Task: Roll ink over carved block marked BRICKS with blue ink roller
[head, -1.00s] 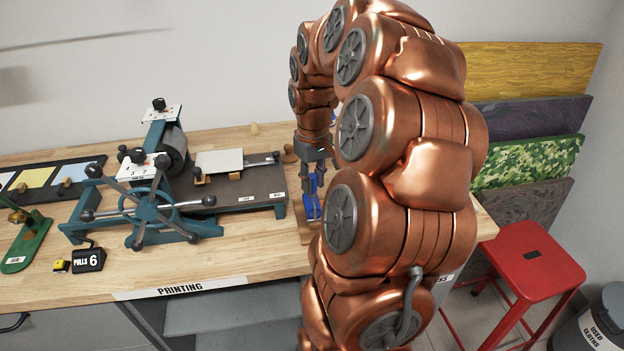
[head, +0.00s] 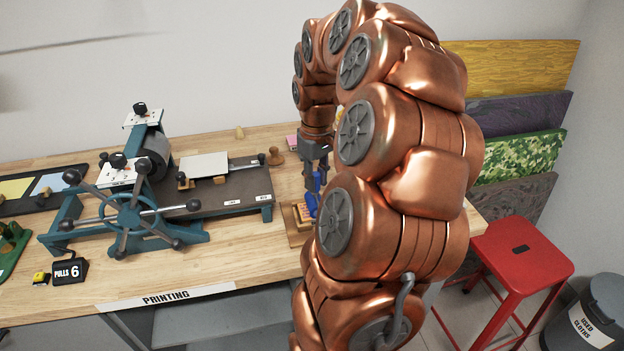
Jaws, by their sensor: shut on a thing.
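My gripper (head: 317,172) points down over the bench, right of the press, and is shut on the blue ink roller (head: 311,203). My arm hides part of the roller. A small tan and reddish block (head: 301,213) with dark marks lies just left of and below the roller, on a wooden board (head: 297,238). I cannot read its marking, and my arm hides its right side. I cannot tell whether the roller touches the block.
The teal press (head: 130,212) with its spoked wheel and grey bed (head: 222,195) stands left of my gripper. A red stool (head: 520,260) and a grey bin (head: 590,315) are at right.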

